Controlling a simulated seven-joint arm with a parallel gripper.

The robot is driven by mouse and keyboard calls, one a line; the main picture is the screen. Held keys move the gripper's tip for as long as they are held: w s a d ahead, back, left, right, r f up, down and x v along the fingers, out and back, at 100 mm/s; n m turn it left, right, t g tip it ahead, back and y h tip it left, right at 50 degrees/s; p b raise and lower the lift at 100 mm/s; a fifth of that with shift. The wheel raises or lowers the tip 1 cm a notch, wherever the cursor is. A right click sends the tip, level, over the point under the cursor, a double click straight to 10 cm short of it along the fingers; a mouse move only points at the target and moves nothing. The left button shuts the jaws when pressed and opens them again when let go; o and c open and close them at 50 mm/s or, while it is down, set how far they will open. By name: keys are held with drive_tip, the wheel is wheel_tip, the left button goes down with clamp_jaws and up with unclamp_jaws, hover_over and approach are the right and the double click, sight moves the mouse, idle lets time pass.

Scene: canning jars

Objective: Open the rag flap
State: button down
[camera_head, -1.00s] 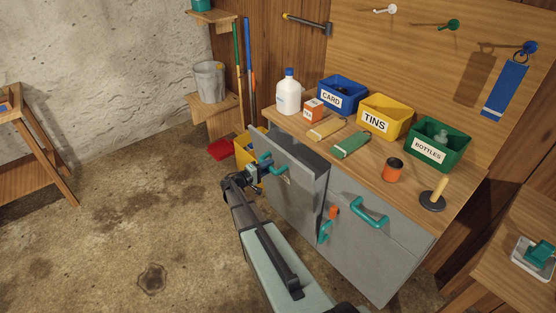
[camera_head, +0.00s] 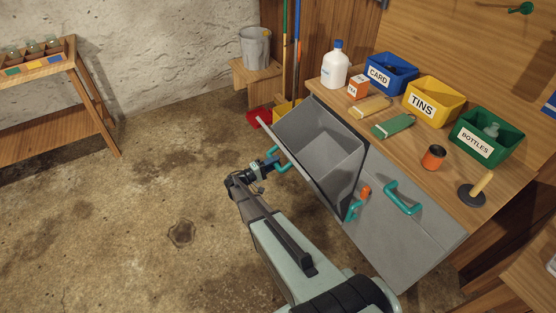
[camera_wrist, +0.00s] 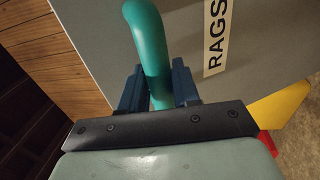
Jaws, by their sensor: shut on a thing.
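The rag flap (camera_head: 276,141) is a grey panel at the left of the grey cabinet, tilted well out from its top, with the bin inside showing open and empty-looking. Its teal handle (camera_head: 283,167) is on the outer face. My gripper (camera_head: 268,163) is shut on that handle. In the wrist view the teal handle (camera_wrist: 147,40) runs between the two dark fingers (camera_wrist: 158,88), and a white RAGS label (camera_wrist: 216,35) is beside it on the flap.
The cabinet's right door (camera_head: 400,225) is closed, with a teal handle (camera_head: 403,198). An orange piece (camera_head: 364,191) and a teal lever (camera_head: 352,210) are between flap and door. A red tray (camera_head: 258,117) lies behind the flap.

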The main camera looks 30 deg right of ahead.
drive_tip(key=shift+f, duration=0.15)
drive_tip(key=c, duration=0.9)
unclamp_jaws()
drive_tip(key=shift+d, duration=0.1)
drive_tip(key=shift+c, duration=0.2)
drive_tip(key=a+f, duration=0.1)
drive_tip(key=a, duration=1.2)
drive_tip(key=shift+a+f, duration=0.3)
drive_tip(key=shift+a, duration=0.1)
